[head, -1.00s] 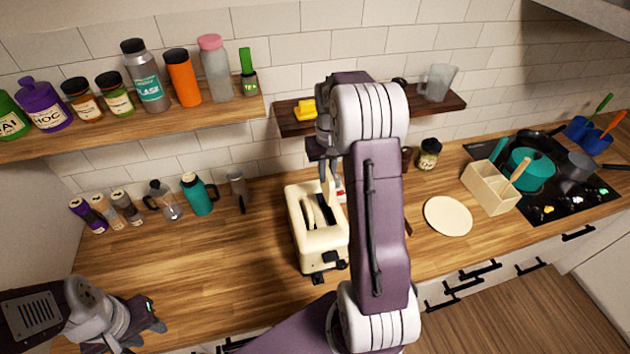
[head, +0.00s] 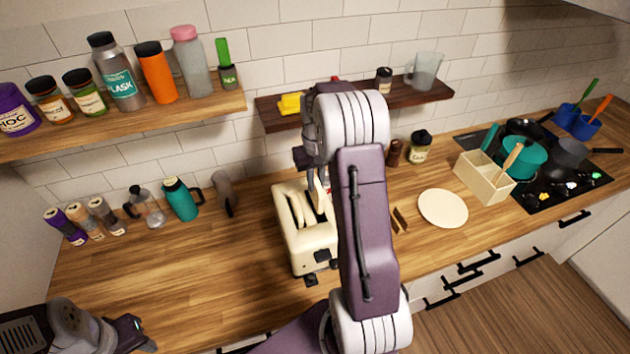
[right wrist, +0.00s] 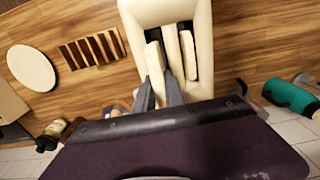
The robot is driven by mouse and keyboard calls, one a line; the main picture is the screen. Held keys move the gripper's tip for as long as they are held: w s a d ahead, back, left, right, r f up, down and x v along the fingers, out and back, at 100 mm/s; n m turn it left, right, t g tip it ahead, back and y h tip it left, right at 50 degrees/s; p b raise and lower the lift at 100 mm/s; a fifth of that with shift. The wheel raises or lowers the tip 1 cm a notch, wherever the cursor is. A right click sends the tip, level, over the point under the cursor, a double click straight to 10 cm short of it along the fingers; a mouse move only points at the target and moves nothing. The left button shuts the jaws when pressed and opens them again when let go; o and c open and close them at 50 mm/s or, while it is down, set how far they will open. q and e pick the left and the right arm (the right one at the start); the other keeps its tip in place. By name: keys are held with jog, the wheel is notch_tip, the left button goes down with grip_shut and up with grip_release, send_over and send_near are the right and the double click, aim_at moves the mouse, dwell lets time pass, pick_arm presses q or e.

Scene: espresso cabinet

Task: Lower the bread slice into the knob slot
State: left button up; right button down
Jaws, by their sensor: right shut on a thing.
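The cream toaster (head: 312,255) stands on the wooden counter; its black lever and knobs are on the end facing me. One bread slice (right wrist: 188,55) sits in one slot. My right gripper (right wrist: 158,92) is shut on another bread slice (right wrist: 154,72), held upright over the other slot in the right wrist view. Its lower end appears at the slot mouth; how deep it sits is unclear. In the head view my right gripper (head: 318,188) is partly hidden by my arm. My left gripper (head: 140,340) is at the bottom left, cut off by the frame, away from the toaster.
A round plate (head: 443,208) and a slotted wooden rack (right wrist: 92,50) lie right of the toaster. A dark shelf (head: 270,115) hangs behind. The counter at front left is clear.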

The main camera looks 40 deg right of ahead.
aim_at(315, 199)
notch_tip(315, 199, down, 2)
jog(key=shift+f+b, duration=0.1)
jog(key=shift+b, duration=0.4)
notch_tip(315, 199, down, 2)
jog(key=shift+a+f+b, duration=0.15)
jog(key=shift+b, duration=0.65)
notch_tip(315, 199, down, 2)
jog(key=shift+f+b, duration=0.1)
jog(key=shift+b, duration=0.5)
jog(key=shift+f, duration=0.3)
jog(key=c, duration=1.3)
grip_release()
jog(key=shift+c, duration=0.2)
jog(key=o, duration=0.5)
